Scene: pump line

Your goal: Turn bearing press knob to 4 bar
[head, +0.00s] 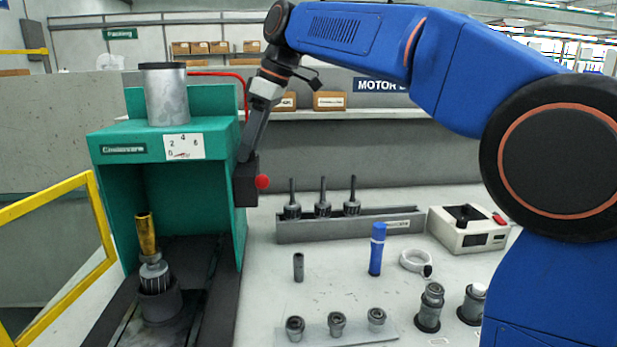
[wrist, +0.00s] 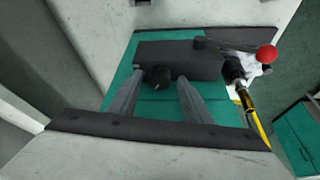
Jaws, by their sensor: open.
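The teal bearing press (head: 119,172) stands at the left in the head view. Its white scale plate (head: 184,147) carries the marks 0, 2, 4 and 6; the pointer is too small to read surely. My gripper (head: 244,157) reaches down at the press's right side, by a dark block (head: 246,184) with a red ball lever (head: 263,182). In the wrist view, a small black knob (wrist: 158,78) shows between the open fingertips of my gripper (wrist: 162,75), in front of the dark block. I cannot tell whether the fingers touch the knob. In the head view, I cannot make out the knob.
A yellow rail (head: 48,205) borders the press at the left. A brass-topped part (head: 146,232) stands inside the press, and a metal cylinder (head: 165,95) stands on top. A grey rack (head: 345,225), a blue marker-like cylinder (head: 377,250) and a white device (head: 467,232) occupy the bench.

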